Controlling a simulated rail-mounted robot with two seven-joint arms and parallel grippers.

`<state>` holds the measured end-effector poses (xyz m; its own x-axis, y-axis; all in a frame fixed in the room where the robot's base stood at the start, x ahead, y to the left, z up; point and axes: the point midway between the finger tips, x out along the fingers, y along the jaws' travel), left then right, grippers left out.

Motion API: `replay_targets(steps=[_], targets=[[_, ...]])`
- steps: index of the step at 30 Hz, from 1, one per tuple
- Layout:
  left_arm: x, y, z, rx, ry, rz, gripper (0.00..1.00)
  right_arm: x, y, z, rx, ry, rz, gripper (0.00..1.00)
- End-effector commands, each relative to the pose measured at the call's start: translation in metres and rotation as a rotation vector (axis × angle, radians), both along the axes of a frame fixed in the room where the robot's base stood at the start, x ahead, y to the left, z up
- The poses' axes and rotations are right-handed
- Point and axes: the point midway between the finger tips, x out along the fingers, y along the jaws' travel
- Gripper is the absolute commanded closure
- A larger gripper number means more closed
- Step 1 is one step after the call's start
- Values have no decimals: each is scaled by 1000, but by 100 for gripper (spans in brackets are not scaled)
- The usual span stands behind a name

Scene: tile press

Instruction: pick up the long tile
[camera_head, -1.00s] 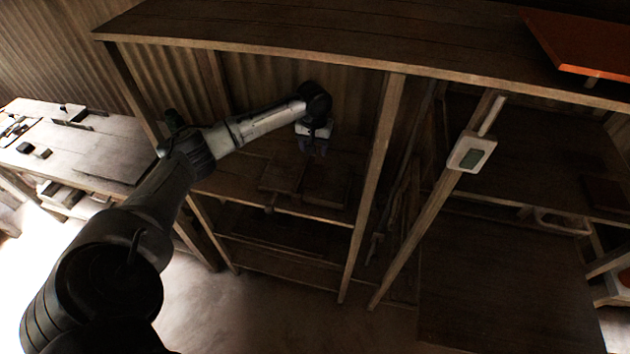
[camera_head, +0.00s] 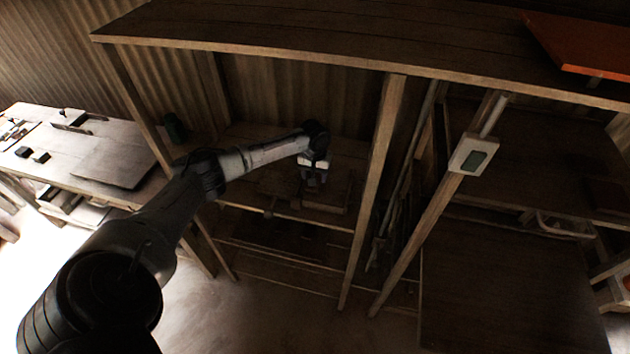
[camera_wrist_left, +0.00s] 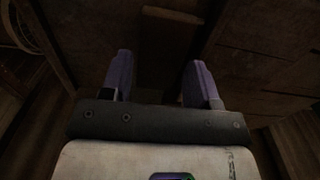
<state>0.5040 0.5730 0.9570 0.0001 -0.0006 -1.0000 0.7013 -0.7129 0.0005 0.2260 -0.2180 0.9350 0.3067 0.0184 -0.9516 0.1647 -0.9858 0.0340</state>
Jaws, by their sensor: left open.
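My left gripper (camera_head: 312,182) reaches into the middle shelf of the wooden rack, above dark flat pieces. In the left wrist view its two purple fingers (camera_wrist_left: 160,62) are apart, with nothing visibly held between them. Beyond and between the fingertips is a dark brown piece with a lighter edge strip (camera_wrist_left: 172,14). In the head view a dark brown block (camera_head: 328,198) lies below the gripper, partly covered by it. The light is dim, and I cannot tell for sure which piece is the long tile. My right gripper is not in view.
A rack post (camera_head: 372,190) stands right of the gripper, and the top shelf board (camera_head: 300,50) runs above the arm. A dark green item (camera_head: 174,128) stands behind my left arm. A bench (camera_head: 120,160) is at the left. A switch box (camera_head: 473,154) sits on another post.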

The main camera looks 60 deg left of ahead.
Motion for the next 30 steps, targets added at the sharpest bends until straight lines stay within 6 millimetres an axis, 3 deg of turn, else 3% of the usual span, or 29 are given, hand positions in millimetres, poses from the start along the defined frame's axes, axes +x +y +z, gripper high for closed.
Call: replay_targets(steps=[6, 14, 24, 30], targets=[[0, 0, -16, 1, 1, 0, 45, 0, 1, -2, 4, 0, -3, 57], [-1, 0, -17, 1, 1, 0, 46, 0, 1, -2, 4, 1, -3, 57], [-1, 0, -17, 1, 1, 0, 78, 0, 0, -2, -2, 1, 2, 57], [0, 0, -16, 1, -1, 0, 82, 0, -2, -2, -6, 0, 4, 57]])
